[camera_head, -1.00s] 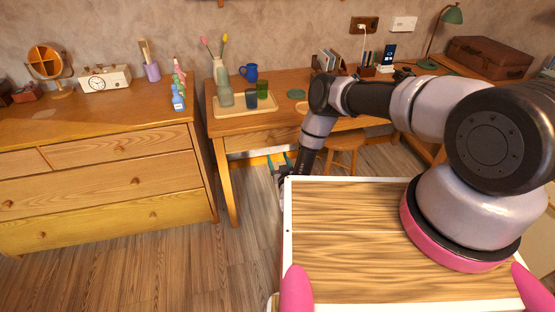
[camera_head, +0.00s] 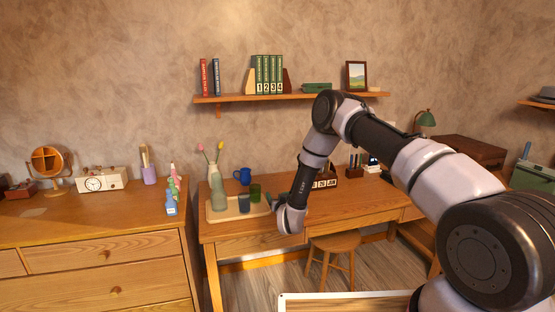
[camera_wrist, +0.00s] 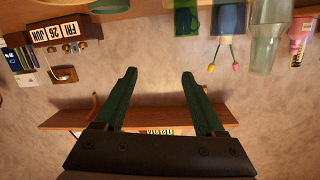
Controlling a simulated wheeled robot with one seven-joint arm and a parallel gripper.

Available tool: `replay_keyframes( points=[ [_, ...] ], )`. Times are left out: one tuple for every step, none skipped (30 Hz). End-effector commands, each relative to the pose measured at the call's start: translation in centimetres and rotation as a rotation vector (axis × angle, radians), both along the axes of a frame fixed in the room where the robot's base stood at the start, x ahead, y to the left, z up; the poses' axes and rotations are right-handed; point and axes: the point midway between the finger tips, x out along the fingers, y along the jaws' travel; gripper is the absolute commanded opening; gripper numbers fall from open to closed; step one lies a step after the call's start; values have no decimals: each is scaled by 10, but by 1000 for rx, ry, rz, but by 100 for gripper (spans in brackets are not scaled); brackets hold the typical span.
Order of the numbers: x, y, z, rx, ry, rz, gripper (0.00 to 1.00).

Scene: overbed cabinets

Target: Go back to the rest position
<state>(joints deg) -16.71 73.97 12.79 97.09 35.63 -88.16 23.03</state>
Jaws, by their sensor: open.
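My gripper (camera_wrist: 157,80) shows in the wrist view with its two dark green fingers spread apart and nothing between them. The wrist view is upside down, with the wall and the shelf beyond the fingers. In the head view my arm reaches out over the desk (camera_head: 340,210). Its wrist hangs over the front part of the desk, just right of the wooden tray (camera_head: 228,216). The fingertips are mostly hidden there behind the wrist.
The tray holds a vase (camera_head: 219,192) and cups, close to my wrist. A blue mug (camera_head: 243,176) stands behind it. A calendar (camera_head: 325,180) stands to the right. A shelf (camera_head: 280,97) with books is above. A stool (camera_head: 335,250) is in front, and a dresser (camera_head: 95,245) is left.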

Motion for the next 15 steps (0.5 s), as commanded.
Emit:
replay_keyframes(
  points=[
    [12, -6, 33, 12, 13, -5, 71],
    [17, -10, 49, 18, 27, -7, 71],
    [23, -15, 70, 24, 46, -11, 71],
    [26, -19, 86, 28, 62, -12, 71],
    [29, -24, 101, 31, 75, -13, 71],
    [31, -30, 122, 36, 95, -17, 71],
    [32, -35, 137, 40, 111, -19, 71],
    [33, -40, 153, 43, 124, -21, 71],
    [32, -47, 172, 45, 146, -22, 71],
    [30, -53, 187, 48, 161, -26, 71],
    [28, -58, 202, 49, 175, -28, 71],
    [25, -67, 221, 51, 196, -31, 71],
    [21, -72, 235, 53, 213, -34, 71],
    [17, -78, 248, 54, 228, -35, 71],
    [10, -86, 266, 55, 248, -39, 71]
  ],
)
